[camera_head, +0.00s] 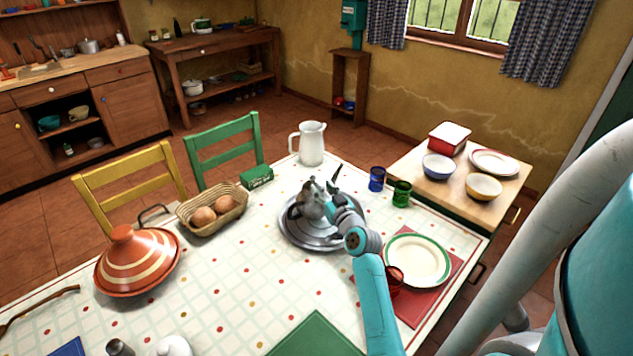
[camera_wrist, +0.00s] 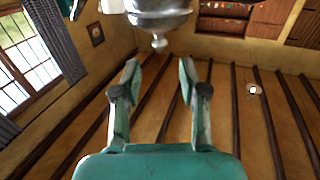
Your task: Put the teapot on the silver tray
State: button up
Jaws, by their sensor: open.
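The silver teapot (camera_head: 309,203) appears upright on the round silver tray (camera_head: 297,235), towards the back of the table. Its dark handle is on its left side; my gripper and wrist partly hide its right side. My gripper (camera_head: 335,188) is just right of the teapot and is open. In the wrist view, the two fingers of my gripper (camera_wrist: 159,72) are spread with nothing between them. The teapot's lid and knob (camera_wrist: 160,20) show at the top edge there, outside the fingers. Whether a finger touches the teapot cannot be told.
A white pitcher (camera_head: 312,143) stands behind the tray. Blue (camera_head: 377,179) and green (camera_head: 402,193) cups stand right of it. A plate (camera_head: 417,260) and red cup (camera_head: 393,280) are at the front right. A bread basket (camera_head: 231,222) and orange tagine (camera_head: 137,262) are left.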

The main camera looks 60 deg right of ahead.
jog(key=shift+v, duration=2.25)
